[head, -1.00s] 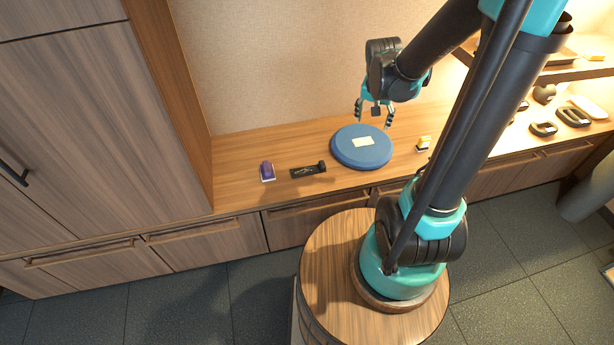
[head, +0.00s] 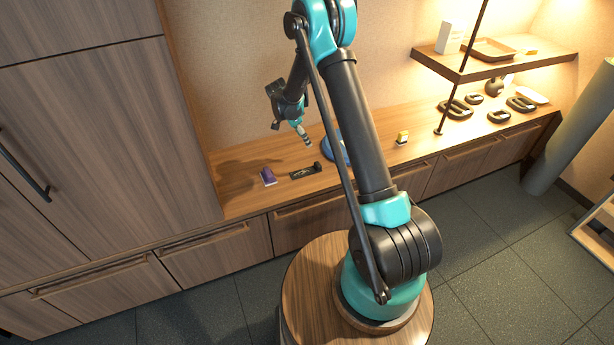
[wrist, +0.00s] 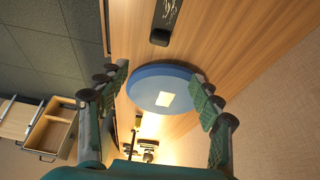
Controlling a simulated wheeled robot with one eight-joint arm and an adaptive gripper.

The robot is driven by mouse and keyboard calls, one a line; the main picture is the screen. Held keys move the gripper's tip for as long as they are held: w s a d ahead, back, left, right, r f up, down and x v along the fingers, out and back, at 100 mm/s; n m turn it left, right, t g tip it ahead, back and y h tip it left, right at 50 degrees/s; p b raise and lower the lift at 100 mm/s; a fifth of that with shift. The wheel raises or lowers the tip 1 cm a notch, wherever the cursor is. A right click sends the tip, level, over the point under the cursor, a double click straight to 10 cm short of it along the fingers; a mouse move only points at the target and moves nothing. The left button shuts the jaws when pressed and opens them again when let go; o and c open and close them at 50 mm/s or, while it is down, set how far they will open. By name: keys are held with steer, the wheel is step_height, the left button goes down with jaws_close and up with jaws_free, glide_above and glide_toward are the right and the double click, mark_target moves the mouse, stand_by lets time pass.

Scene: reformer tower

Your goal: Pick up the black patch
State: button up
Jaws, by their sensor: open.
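The black patch (head: 305,171) is a dark, flat strip with a light marking and a raised dark piece at its right end. It lies on the wooden counter (head: 240,195). Part of it also shows at the top edge of the wrist view (wrist: 168,18), beyond the fingertips. My gripper (head: 291,134) is above the counter, behind and over the patch in the head view, and apart from it. In the wrist view my gripper (wrist: 160,74) has its fingers spread wide, with nothing held between them.
A purple block (head: 268,177) lies left of the patch. A blue disc (head: 337,147), partly hidden by my arm, lies to its right; the wrist view shows a pale card (wrist: 166,99) on it. A small yellow-topped block (head: 402,138) and dark rings (head: 456,110) lie farther right.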

glide_above(316, 164)
steer(key=a, duration=0.2)
steer(key=f, duration=1.2)
steer(key=shift+s+a+f, duration=0.15)
steer(key=shift+s, duration=0.2)
steer(key=shift+x, duration=2.65)
steer(key=shift+s, duration=0.1)
steer(key=c, duration=1.2)
steer(key=shift+o, duration=0.2)
